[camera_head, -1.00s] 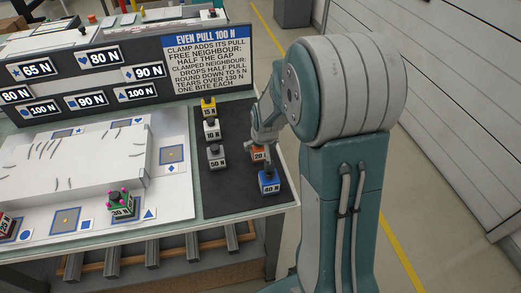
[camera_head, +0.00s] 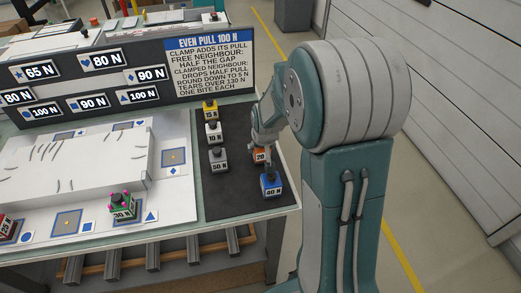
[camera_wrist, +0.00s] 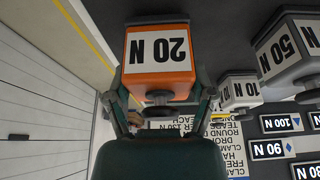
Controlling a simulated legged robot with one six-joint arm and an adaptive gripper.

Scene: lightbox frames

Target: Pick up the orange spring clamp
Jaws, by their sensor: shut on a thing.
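The orange spring clamp (camera_head: 261,156), marked 20 N, is on the right part of the black mat (camera_head: 233,190), just behind the blue 40 N clamp. My gripper (camera_head: 261,146) is around its upper part and partly hides it. In the wrist view the orange clamp (camera_wrist: 160,48) sits between the two fingers of my gripper (camera_wrist: 162,85), one along each side, shut on it. Its dark knob (camera_wrist: 160,104) points toward my palm. I cannot tell whether its base is clear of the mat.
The blue 40 N clamp (camera_head: 271,185) stands close in front. Grey 50 N (camera_head: 218,160), white 10 N (camera_head: 213,133) and yellow 15 N (camera_head: 210,110) clamps stand left on the mat. A green 30 N clamp (camera_head: 122,207) is on the white board. A sign panel (camera_head: 210,66) rises behind.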

